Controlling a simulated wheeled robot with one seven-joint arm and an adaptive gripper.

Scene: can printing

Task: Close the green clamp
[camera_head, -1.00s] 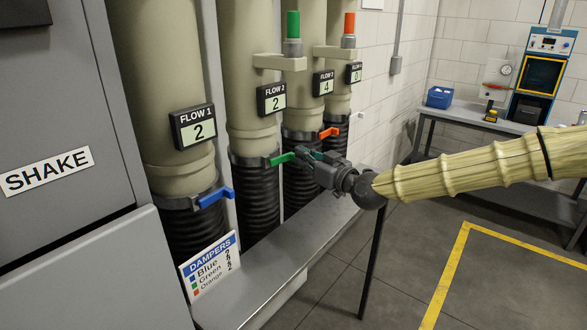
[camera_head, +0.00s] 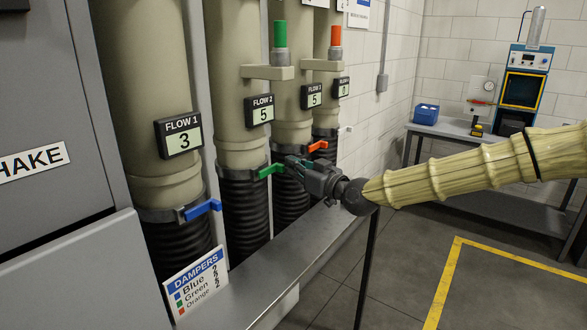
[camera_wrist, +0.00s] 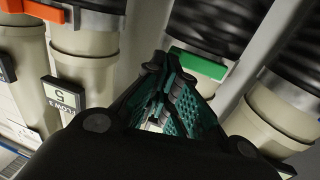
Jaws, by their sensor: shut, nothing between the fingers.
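The green clamp (camera_head: 270,171) is a small green lever on the dark collar below the second tube, above its black hose. It sticks out to the right. In the wrist view the green clamp (camera_wrist: 197,66) lies just right of the fingertips. My gripper (camera_head: 290,163) is shut and empty, its tips beside the lever's free end. In the wrist view my gripper (camera_wrist: 165,72) has its green-padded fingers together. Whether the tips touch the lever I cannot tell.
A blue clamp (camera_head: 203,209) is on the near tube, an orange clamp (camera_head: 318,146) just beyond my gripper. The Flow 2 display (camera_head: 262,110) reads 5. A metal ledge (camera_head: 275,285) runs below the hoses, with a dampers sign (camera_head: 197,283). Open floor lies to the right.

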